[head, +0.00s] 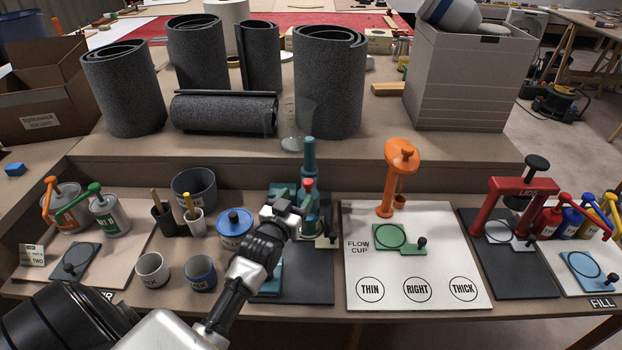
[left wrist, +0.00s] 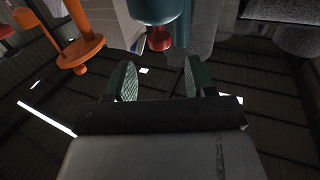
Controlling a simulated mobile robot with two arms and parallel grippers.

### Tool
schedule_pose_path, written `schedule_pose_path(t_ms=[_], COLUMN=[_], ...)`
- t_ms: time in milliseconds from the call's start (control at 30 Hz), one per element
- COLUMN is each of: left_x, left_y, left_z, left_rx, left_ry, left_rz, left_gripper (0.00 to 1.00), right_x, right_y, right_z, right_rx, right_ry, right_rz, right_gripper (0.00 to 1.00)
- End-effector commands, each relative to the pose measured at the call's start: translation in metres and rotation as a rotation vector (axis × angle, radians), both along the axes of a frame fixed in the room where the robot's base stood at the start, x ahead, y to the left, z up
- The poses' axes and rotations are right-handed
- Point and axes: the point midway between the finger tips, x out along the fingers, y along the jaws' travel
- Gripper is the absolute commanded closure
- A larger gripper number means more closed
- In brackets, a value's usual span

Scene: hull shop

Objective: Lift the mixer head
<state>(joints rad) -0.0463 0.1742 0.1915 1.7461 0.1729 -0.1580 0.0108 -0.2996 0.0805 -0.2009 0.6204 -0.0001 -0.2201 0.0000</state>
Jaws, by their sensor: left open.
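The mixer is a teal machine on a dark mat; its upright column (head: 309,157) stands just behind my gripper. A red knob (head: 308,184) sits on it. In the left wrist view a teal cylindrical part (left wrist: 158,10) with a red knob (left wrist: 160,38) hangs at the top, beyond the fingers. My left gripper (head: 284,197) is in front of the mixer and hides part of it. In the left wrist view its fingers (left wrist: 158,80) are apart with nothing between them. I cannot tell exactly how far the knob is from the fingertips. My right gripper is not in view.
A blue-lidded can (head: 235,222) and several cups stand left of the mixer. The flow cup board (head: 416,279) with an orange stand (head: 402,165) lies to the right. A red lid press (head: 517,196) is farther right. Grey rolls (head: 328,80) stand on the raised shelf behind.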

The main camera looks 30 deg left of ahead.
Motion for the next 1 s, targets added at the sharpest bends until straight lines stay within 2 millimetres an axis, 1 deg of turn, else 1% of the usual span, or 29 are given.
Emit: schedule_pose_path(t_ms=[33, 200, 300, 433, 600, 867, 900, 967, 1000], left_x=[0.01, 0.043, 0.061, 0.078, 0.088, 0.089, 0.089, 0.089, 0.089], left_y=[0.002, 0.007, 0.01, 0.012, 0.014, 0.014, 0.014, 0.014, 0.014], left_z=[0.001, 0.001, 0.001, 0.0, 0.0, 0.0, 0.0, 0.0, 0.0], left_rx=[0.0, 0.002, 0.002, 0.002, 0.003, 0.002, 0.002, 0.002, 0.002], left_ry=[-0.002, -0.002, -0.001, 0.0, 0.002, 0.002, 0.002, 0.002, 0.002], left_rz=[0.0, -0.001, 0.0, -0.001, -0.001, -0.001, -0.001, -0.001, -0.001], left_gripper=[0.45, 0.45, 0.45, 0.45, 0.45, 0.45, 0.48, 0.57, 0.63], right_x=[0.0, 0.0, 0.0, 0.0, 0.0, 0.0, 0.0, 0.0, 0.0], right_y=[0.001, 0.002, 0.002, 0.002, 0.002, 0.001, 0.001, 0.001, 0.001], right_z=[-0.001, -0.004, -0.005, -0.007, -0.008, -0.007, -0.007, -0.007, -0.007], right_rx=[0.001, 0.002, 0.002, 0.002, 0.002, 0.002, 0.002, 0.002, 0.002], right_ry=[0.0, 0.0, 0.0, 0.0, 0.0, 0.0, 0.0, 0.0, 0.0], right_rz=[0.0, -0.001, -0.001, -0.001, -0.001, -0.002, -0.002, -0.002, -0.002], right_gripper=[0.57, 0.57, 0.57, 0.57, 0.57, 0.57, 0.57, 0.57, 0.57])
